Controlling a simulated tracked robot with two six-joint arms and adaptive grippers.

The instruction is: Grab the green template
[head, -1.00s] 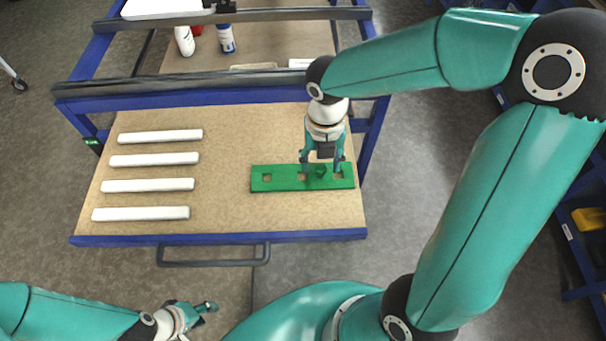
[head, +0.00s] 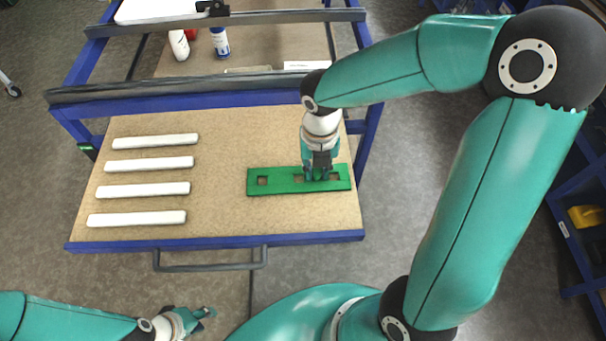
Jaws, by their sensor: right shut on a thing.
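The green template (head: 282,184) is a flat bar with square holes and a green knob, lying on the brown board near its right edge. My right gripper (head: 318,176) is over the right half of the template, with its fingers shut on the knob. The fingers hide most of the knob. The template appears to lie flat on the board. My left gripper (head: 207,318) is low at the bottom of the view, in front of the table and far from the template. It looks open, with nothing between its fingers.
Several white bars (head: 148,164) lie in a column on the left of the board (head: 220,217). A blue frame with a grey rail (head: 180,90) crosses behind. Bottles (head: 220,42) stand on the shelf beyond. A grey handle (head: 210,266) juts from the front. The board's middle is clear.

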